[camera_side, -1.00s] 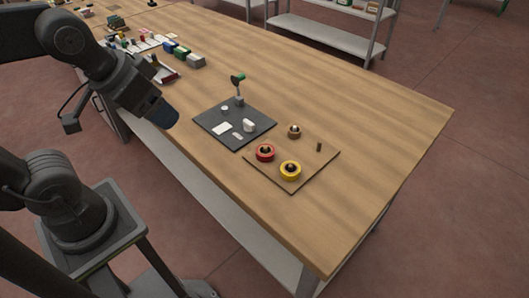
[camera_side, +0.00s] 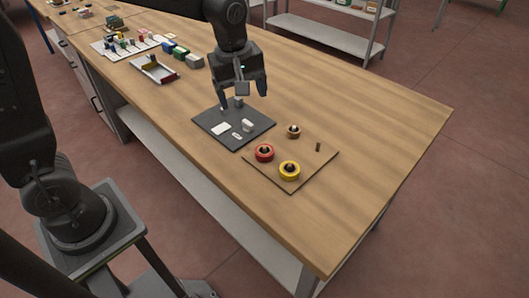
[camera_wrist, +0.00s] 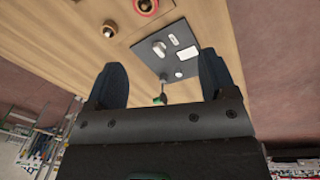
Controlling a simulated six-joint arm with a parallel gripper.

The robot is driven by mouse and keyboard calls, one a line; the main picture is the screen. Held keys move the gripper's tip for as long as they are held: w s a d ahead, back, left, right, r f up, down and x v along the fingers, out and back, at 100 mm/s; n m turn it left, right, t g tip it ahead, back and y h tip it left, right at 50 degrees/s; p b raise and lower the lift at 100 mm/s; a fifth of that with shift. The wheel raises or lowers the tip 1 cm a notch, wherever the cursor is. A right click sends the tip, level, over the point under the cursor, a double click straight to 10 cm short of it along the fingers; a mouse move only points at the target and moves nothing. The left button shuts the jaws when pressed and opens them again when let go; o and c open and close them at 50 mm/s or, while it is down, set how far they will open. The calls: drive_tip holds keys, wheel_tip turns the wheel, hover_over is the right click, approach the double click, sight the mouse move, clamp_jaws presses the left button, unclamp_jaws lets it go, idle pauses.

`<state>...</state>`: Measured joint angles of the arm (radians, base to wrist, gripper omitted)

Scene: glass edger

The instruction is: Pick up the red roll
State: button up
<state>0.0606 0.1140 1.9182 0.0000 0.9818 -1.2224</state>
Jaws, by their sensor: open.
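The red roll (camera_side: 264,153) sits on the left part of a thin wooden board (camera_side: 292,185), around a dark peg. It also shows in the wrist view (camera_wrist: 146,6), cut by the top edge. My gripper (camera_side: 243,101) is above the dark mat, behind and left of the red roll and apart from it.
A yellow roll (camera_side: 289,170) and a smaller brown roll (camera_side: 294,131) share the board with a small brown peg (camera_side: 318,147). The dark mat (camera_side: 232,141) holds small white pieces and a green-headed stand (camera_wrist: 159,99). A tray (camera_side: 154,70) and several boxes lie farther left. The table's right side is clear.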

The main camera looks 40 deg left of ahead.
sight(264, 147)
drive_tip(key=w+f+n, duration=0.1)
drive_tip(key=f, duration=0.4)
drive_tip(key=w+f+n+g, duration=0.1)
drive_tip(key=w+f+n, duration=0.1)
drive_tip(key=f, duration=0.2)
drive_tip(key=w+d+f+n, duration=0.1)
drive_tip(key=w+f, duration=0.1)
drive_tip(key=f, duration=0.3)
drive_tip(key=shift+w+d+f+n, duration=0.1)
drive_tip(key=shift+w+f+n, duration=0.05)
drive_tip(key=shift+f+n, duration=0.15)
drive_tip(key=shift+w+a+f, duration=0.1)
drive_tip(key=shift+w+f, duration=0.05)
drive_tip(key=shift+f, duration=1.25)
drive_tip(key=shift+w+a+f, duration=0.1)
drive_tip(key=shift+f, duration=1.3)
drive_tip(key=c, duration=1)
drive_tip(key=shift+r, duration=0.1)
